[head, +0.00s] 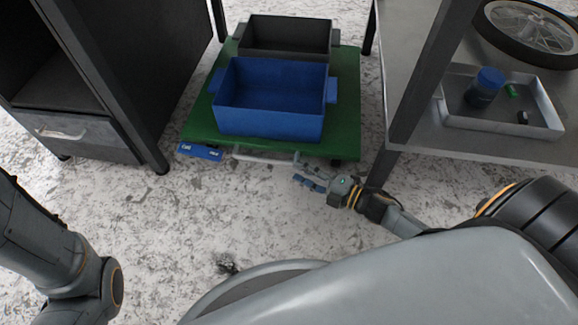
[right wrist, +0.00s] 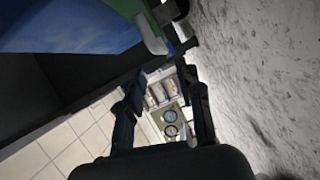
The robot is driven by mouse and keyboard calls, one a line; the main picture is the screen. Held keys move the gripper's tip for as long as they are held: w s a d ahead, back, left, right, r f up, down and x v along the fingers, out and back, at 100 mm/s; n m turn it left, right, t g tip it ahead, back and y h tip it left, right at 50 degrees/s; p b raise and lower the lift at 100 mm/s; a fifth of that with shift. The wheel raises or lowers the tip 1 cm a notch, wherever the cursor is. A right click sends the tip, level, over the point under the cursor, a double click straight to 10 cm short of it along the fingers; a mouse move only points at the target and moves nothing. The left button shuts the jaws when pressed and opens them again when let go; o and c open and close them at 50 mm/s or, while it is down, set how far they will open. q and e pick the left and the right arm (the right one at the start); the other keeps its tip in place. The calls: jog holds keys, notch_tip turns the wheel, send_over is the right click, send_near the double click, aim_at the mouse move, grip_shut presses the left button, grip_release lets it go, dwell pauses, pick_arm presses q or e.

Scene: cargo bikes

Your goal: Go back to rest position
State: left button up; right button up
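My right gripper (head: 312,180) is just in front of the green cart (head: 345,120), low over the floor, near the white handle bar (head: 262,157) at the cart's front edge. In the right wrist view my right gripper's two fingers (right wrist: 165,95) stand apart with nothing between them. The green cart's corner and the end of the handle (right wrist: 152,38) show just beyond the fingers, and I see no grip on them. My left arm comes in at the lower left of the head view, but its gripper is out of the picture.
A blue bin (head: 270,122) and a dark grey bin (head: 287,36) stand on the cart. A dark cabinet (head: 90,135) is at left. A table (head: 400,140) at right holds a grey tray (head: 500,122) and a wheel (head: 530,28). Speckled floor in front is mostly clear.

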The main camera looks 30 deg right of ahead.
jog(key=shift+s+d, duration=0.2)
jog(key=shift+s, duration=0.1)
jog(key=shift+r, duration=0.15)
